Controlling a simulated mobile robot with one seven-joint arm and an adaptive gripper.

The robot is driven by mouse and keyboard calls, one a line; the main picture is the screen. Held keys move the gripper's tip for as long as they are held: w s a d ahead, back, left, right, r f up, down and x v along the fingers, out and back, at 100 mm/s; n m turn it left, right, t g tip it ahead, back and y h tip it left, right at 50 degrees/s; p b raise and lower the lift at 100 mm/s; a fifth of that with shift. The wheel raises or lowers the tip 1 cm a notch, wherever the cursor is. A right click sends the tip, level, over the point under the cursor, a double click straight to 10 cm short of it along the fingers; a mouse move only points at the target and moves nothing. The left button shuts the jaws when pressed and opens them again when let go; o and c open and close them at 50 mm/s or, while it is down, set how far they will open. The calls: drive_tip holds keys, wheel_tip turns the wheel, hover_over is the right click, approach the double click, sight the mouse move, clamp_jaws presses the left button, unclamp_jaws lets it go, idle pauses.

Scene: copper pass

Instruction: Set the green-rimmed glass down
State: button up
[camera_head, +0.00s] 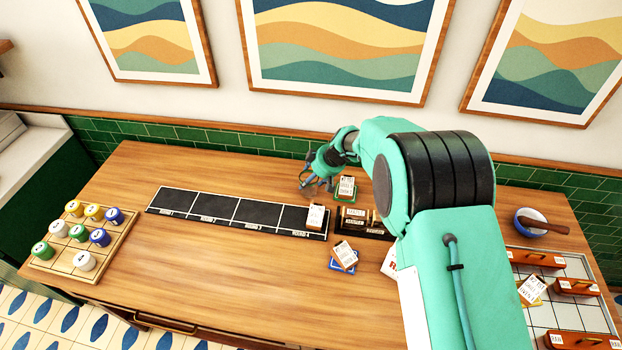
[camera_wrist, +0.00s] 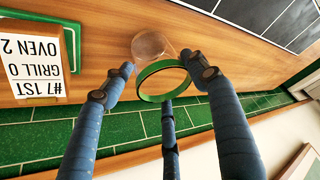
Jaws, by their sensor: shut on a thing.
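The green-rimmed glass (camera_wrist: 160,97) is clear, with a green band around its mouth. In the wrist view it sits between the fingers of my gripper (camera_wrist: 158,63), which is shut on it. The rim faces the camera and the round base points away toward the wooden table (camera_wrist: 105,42). I cannot tell whether the base touches the wood. In the head view my gripper (camera_head: 316,184) is low over the back of the table, behind the right end of the black strip; the glass is hard to make out there.
A black sectioned strip (camera_head: 235,211) lies in front of my gripper. A card on a green clipboard (camera_head: 345,187) stands close on its right, beside a dark card rack (camera_head: 362,222). A tray of colored pieces (camera_head: 80,236) is at left. Bare wood lies behind the strip.

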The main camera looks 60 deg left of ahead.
drive_tip(key=shift+f, duration=0.1)
drive_tip(key=o, duration=1.7)
drive_tip(key=shift+o, duration=0.2)
drive_tip(key=shift+d, duration=0.1)
drive_tip(key=v, duration=1.2)
